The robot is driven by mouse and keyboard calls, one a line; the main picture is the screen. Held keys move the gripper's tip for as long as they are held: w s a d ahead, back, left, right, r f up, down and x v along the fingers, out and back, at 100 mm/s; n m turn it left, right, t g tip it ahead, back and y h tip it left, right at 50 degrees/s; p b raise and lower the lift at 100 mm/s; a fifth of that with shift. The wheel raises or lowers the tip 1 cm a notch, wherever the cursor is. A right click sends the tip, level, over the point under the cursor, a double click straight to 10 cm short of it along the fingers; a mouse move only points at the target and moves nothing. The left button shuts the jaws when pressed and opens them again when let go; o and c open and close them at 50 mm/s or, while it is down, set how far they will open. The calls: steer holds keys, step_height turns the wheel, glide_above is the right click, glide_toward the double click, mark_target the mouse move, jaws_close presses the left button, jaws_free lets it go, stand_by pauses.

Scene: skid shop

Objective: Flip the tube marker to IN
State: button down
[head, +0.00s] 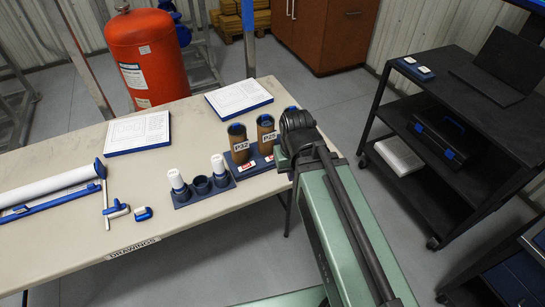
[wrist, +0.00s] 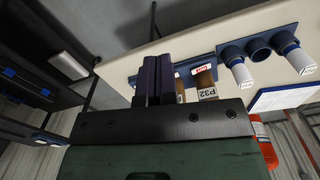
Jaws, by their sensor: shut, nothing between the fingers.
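Two brown tubes stand upright in a blue rack at the table's right end, labelled P32 (head: 238,143) and P25 (head: 267,133). A red-and-white marker (head: 243,168) sits at the rack's front below P32, and a second marker (head: 269,159) sits below P25. Their lettering is too small to read surely. In the wrist view one marker (wrist: 197,70) shows beside the P32 tube (wrist: 207,88). My gripper (wrist: 153,62) is shut and empty; its fingers cover part of the rack and the P25 tube there. In the head view my wrist hides the fingers, right beside the P25 tube.
A blue holder (head: 203,192) with two white-capped items and an empty cup stands left of the tubes. Two framed drawings (head: 140,132) (head: 238,97) lie behind. A long white roll (head: 50,187) lies at the left. A black cart (head: 440,125) stands right, across open floor.

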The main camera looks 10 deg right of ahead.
steer(key=w+d+f+n+t+b, duration=0.1)
steer(key=w+f+b, duration=0.3)
steer(key=w, duration=0.9)
steer(key=w+d+f+n+t+b, duration=0.1)
steer(key=w+f+b, duration=0.3)
steer(key=w, duration=0.8)
steer(key=shift+w+d+f+t+b, duration=0.25)
steer(key=shift+w+d+t+b, duration=0.15)
steer(key=shift+d+t+b, duration=0.3)
steer(key=shift+f, duration=0.1)
steer(key=b+x, duration=0.9)
steer(key=s+b+x, duration=0.1)
steer(key=b+x, duration=0.3)
steer(key=x, duration=0.1)
steer(key=shift+d+f+b, duration=0.1)
steer(key=shift+d+b, duration=0.2)
